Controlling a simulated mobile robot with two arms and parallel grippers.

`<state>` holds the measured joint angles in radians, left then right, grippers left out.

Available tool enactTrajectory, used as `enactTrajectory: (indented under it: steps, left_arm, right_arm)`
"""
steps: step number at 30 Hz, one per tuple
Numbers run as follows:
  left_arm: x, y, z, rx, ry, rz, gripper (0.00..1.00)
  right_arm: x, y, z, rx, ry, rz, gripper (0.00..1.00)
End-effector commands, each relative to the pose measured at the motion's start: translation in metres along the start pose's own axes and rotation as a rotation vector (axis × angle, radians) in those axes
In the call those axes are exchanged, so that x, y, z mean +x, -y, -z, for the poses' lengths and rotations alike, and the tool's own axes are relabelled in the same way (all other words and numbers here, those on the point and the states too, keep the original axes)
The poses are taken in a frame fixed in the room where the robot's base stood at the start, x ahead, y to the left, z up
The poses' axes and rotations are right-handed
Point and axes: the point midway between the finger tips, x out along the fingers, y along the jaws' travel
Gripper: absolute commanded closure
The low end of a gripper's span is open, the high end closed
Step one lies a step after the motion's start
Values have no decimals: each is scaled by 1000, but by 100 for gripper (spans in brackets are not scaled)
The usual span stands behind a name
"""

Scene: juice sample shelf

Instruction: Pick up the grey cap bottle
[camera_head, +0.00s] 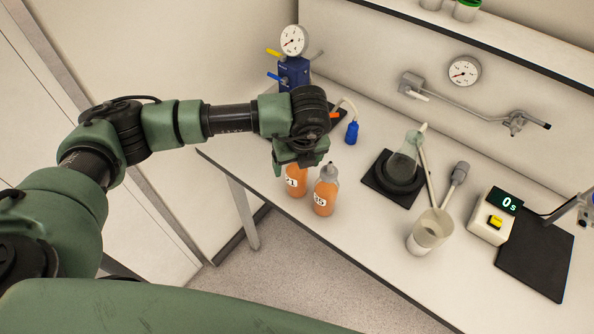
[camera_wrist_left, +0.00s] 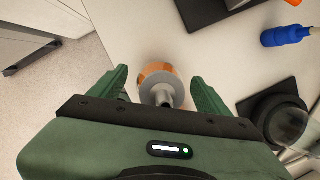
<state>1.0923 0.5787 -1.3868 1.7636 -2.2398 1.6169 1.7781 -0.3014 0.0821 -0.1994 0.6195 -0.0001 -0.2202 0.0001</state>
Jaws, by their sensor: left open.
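Two orange bottles stand side by side near the bench's front left edge. The right one (camera_head: 325,196) has a grey top with a nozzle and a white label. The left one (camera_head: 296,181) is partly covered by my left gripper, so its cap is hidden in the head view. My left gripper (camera_head: 301,160) is open above the left bottle and close to the right one. In the left wrist view, a grey-topped bottle (camera_wrist_left: 160,86) shows between the open fingers of my left gripper (camera_wrist_left: 160,80). The gripper body hides part of it. My right gripper is not in view.
A blue pump with a gauge (camera_head: 292,72) stands at the back left. A flask (camera_head: 404,160) rests on a dark plate to the right. A beaker (camera_head: 430,232) and a scale (camera_head: 497,217) stand farther right. The bench's front edge is close to the bottles.

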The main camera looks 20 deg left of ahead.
Motion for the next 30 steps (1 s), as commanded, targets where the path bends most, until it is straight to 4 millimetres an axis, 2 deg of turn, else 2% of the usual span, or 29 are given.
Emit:
enactTrajectory:
  steps: [1, 6, 8, 9, 17, 22, 26, 30]
  left_arm:
    - [0, 0, 0, 0, 0, 0, 31]
    - [0, 0, 0, 0, 0, 1, 78]
    - [-1, 0, 0, 0, 0, 1, 95]
    - [-1, 1, 0, 0, 1, 2, 100]
    - [-2, 1, -1, -1, 1, 2, 100]
    - [-12, 2, -4, -1, 3, 4, 100]
    - [-30, 2, -9, 0, 5, 7, 100]
    - [-64, 2, -19, -1, 7, 9, 100]
  right_arm:
    - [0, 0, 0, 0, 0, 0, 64]
    - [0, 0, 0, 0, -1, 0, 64]
    - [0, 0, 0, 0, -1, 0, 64]
    - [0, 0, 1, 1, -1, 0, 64]
    - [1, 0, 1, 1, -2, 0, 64]
    - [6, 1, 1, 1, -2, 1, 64]
    - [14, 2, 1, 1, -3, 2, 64]
    - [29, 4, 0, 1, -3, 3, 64]
